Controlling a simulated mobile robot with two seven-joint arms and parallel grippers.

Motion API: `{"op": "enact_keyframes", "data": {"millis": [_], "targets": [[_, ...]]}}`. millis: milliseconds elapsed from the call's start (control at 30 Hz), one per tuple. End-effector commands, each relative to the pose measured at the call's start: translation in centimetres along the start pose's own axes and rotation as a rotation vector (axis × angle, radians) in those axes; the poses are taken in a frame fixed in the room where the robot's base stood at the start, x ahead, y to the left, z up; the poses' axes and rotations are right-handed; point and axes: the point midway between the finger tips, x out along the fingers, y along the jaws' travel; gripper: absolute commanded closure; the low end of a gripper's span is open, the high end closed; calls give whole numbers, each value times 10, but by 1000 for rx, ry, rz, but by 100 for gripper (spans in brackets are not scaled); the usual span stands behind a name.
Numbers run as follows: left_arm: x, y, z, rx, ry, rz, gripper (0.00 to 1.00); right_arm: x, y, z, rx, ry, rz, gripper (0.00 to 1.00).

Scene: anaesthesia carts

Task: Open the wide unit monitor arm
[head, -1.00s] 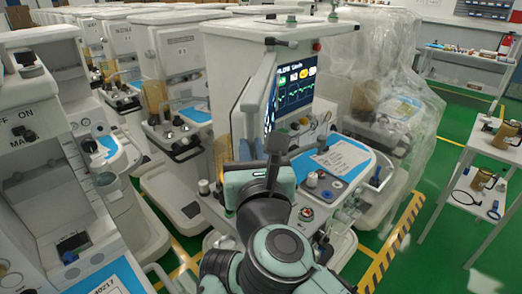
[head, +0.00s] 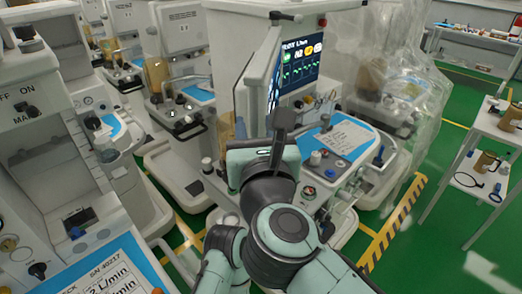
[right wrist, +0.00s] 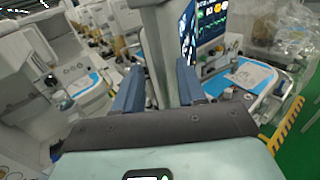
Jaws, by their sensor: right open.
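The wide unit (head: 225,60) is a large white anaesthesia cart in the middle of the head view. Its monitor (head: 298,65) has a lit dark screen with green traces. A flat white arm-like panel (head: 262,60) stands upright along the monitor's left edge and hides part of the screen. My right gripper (head: 282,122) is in front of and below this panel. In the right wrist view, the two blue-grey fingers of my right gripper (right wrist: 158,88) are apart. A white upright part (right wrist: 157,45) shows beyond and between them; contact cannot be told. My left gripper is not in view.
Another white cart (head: 60,120) stands close on the left, with a labelled blue-edged board (head: 105,272). More carts stand behind. A plastic-covered cart (head: 400,75) is on the right. A side table (head: 490,125) stands further right, with green floor (head: 432,215) between.

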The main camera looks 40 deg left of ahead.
Motion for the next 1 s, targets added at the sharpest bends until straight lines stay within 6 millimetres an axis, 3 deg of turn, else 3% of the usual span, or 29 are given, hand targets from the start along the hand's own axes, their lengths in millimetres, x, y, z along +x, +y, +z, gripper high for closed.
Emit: {"op": "enact_keyframes", "data": {"millis": [500,700,1000], "targets": [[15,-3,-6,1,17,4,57,-105,0,0,-2,-4,-2,60],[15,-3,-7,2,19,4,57,-123,0,0,-2,-3,-1,60],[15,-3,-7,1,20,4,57,-126,0,0,-1,-2,0,60]]}}
